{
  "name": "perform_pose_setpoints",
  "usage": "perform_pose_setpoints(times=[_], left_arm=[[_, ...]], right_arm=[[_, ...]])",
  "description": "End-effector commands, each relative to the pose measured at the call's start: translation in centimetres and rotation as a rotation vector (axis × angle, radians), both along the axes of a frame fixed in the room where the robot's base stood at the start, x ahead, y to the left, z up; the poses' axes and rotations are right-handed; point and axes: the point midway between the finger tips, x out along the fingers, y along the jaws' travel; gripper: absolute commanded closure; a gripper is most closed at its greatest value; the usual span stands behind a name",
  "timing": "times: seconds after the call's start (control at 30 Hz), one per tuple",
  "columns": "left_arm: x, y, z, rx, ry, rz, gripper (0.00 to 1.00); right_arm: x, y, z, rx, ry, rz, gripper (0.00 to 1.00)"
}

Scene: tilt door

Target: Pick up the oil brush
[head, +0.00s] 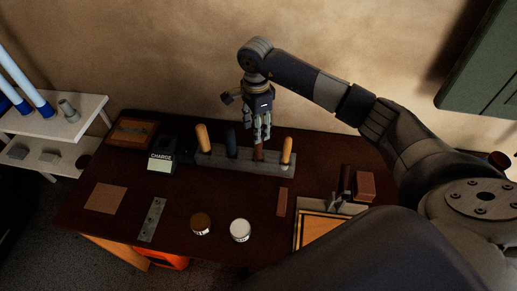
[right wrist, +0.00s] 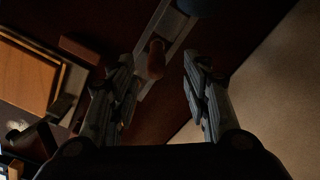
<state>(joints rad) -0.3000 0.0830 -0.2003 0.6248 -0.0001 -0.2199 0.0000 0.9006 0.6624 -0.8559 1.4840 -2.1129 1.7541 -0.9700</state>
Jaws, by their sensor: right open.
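A grey rack (head: 218,163) on the dark table holds several upright handled tools: an orange handle (head: 203,138) at left, a dark blue one (head: 231,143), a brown one (head: 259,152) and a yellow-orange one (head: 287,148) at right. I cannot tell from looks which is the oil brush. My right gripper (head: 261,136) points down just above the brown handle. In the right wrist view the brown handle (right wrist: 156,62) stands between the open fingers, apart from both. My left gripper is not in view.
The table (head: 178,217) also bears a charge dock (head: 161,162), a brown-topped tin (head: 201,223), a white-topped tin (head: 240,230), a metal plate (head: 152,218) and a framed wooden board (head: 322,232). A white shelf (head: 90,112) stands at left. The wall is close behind the rack.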

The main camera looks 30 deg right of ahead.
Motion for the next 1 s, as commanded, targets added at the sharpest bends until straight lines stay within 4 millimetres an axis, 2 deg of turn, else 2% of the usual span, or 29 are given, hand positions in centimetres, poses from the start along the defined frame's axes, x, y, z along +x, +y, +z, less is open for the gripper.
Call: perform_pose_setpoints(times=[0.23, 0.37, 0.5, 0.77, 0.8, 1.0], left_arm=[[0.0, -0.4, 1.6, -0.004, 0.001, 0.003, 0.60], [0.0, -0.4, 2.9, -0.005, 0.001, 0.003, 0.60], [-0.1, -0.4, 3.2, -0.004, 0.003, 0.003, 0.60], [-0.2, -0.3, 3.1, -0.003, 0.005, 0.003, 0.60], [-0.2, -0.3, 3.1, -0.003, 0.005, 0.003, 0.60], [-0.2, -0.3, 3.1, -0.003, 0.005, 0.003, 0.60]], right_arm=[[-0.5, -0.2, -1.7, 0.000, 0.005, 0.001, 0.56], [-0.8, -0.4, -3.3, 0.001, 0.004, 0.001, 0.56], [-0.6, -0.4, -5.2, 0.001, 0.002, 0.001, 0.56], [-0.6, -0.4, -5.7, 0.001, -0.001, 0.002, 0.56], [-0.6, -0.4, -5.7, 0.000, -0.001, 0.002, 0.58], [-0.6, -0.4, -5.7, 0.000, 0.000, 0.001, 1.00]])
